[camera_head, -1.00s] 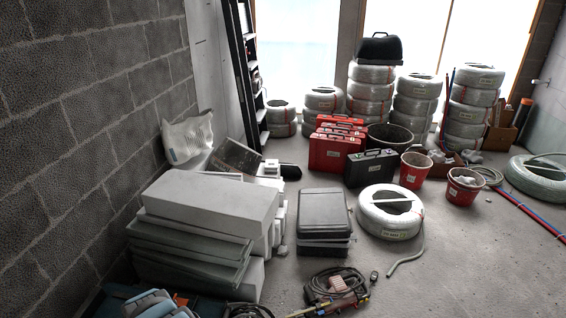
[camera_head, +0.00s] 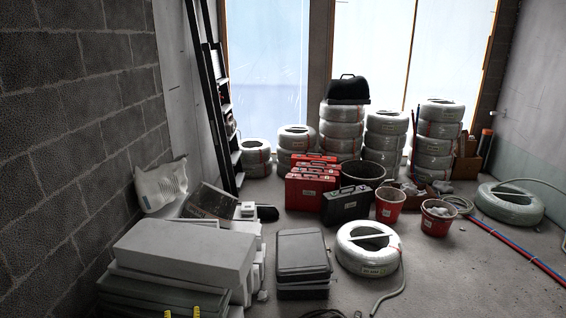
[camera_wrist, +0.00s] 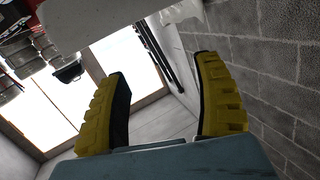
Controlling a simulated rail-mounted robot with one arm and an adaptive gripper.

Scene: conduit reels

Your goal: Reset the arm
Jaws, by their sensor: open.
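My gripper (camera_wrist: 162,105) shows in the wrist view with its two yellow ribbed fingers spread wide apart. Nothing is between them. The wrist view is tilted and shows the block wall, the bright windows and the room's corner beyond the fingers. In the head view only small yellow tips of my gripper (camera_head: 182,313) show at the bottom edge, in front of the stacked pale boards. The rest of my arm is hidden below that view.
Pale boards (camera_head: 185,249) are stacked at left by the block wall (camera_head: 75,120). A grey case (camera_head: 303,254), a conduit reel (camera_head: 368,262), red cases (camera_head: 308,190) and red buckets (camera_head: 437,220) stand on the floor. Wrapped reels (camera_head: 386,138) are piled by the windows.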

